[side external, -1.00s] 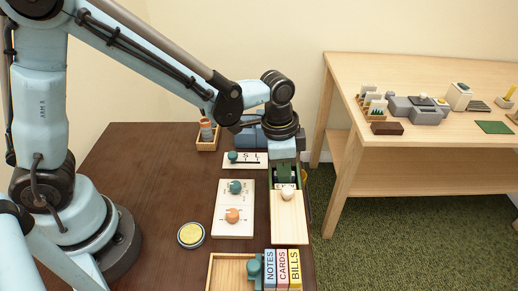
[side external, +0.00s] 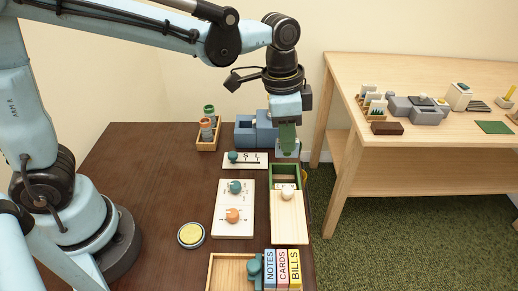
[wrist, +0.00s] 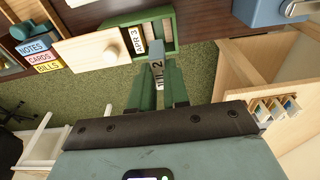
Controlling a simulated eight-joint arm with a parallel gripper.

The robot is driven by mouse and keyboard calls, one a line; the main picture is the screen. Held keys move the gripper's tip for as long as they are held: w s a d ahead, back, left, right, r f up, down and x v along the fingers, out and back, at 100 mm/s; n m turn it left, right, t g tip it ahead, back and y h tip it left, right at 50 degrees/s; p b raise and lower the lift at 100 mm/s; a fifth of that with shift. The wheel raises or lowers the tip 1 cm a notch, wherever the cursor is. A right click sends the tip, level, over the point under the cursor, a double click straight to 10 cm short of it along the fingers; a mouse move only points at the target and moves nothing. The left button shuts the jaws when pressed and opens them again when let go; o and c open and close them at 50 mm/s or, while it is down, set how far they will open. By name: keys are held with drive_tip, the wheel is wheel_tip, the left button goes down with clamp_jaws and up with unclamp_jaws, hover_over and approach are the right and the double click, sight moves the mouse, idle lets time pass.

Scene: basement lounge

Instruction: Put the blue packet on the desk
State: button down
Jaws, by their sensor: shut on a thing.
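My gripper (side external: 287,138) has green fingers shut on a small grey-blue packet (side external: 289,151). In the wrist view the packet (wrist: 157,66) sits between the fingertips (wrist: 158,84), with a partly hidden label ending in 2. The packet is held above the far end of a green box (side external: 271,180), apparently clear of it. The box's pale wooden lid (side external: 289,222) with a white knob is slid partly open. A packet marked APR 3 (wrist: 138,40) is inside the box. The box stands on the dark brown desk (side external: 150,185) near its right edge.
A blue container (side external: 245,132) stands behind the box. A slider panel (side external: 232,163), a two-knob board (side external: 233,220), a yellow-topped disc (side external: 191,235) and labelled blocks (side external: 282,268) stand nearby. The desk's left-middle is clear. A pale wooden table (side external: 420,85) holding objects stands right.

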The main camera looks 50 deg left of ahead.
drive_tip(key=shift+r, duration=0.25)
drive_tip(key=shift+d+r+m, duration=0.1)
drive_tip(key=shift+d+m, duration=0.15)
drive_tip(key=shift+m, duration=0.95)
drive_tip(key=w+a+f+m, duration=0.1)
drive_tip(key=w+f+m, duration=0.1)
drive_tip(key=m, duration=0.3)
drive_tip(key=w+a+f+m+g, duration=0.1)
drive_tip(key=w+a+f+m, duration=0.1)
drive_tip(key=m, duration=0.3)
drive_tip(key=w+a+f+m+g, duration=0.1)
drive_tip(key=w+a+f+m, duration=0.1)
drive_tip(key=m, duration=0.3)
drive_tip(key=shift+w+a+f+m, duration=0.15)
drive_tip(key=shift+w+f+m, duration=0.15)
drive_tip(key=shift+w, duration=0.3)
drive_tip(key=shift+f, duration=2)
drive_tip(key=shift+f, duration=0.15)
drive_tip(key=c, duration=1.1)
unclamp_jaws()
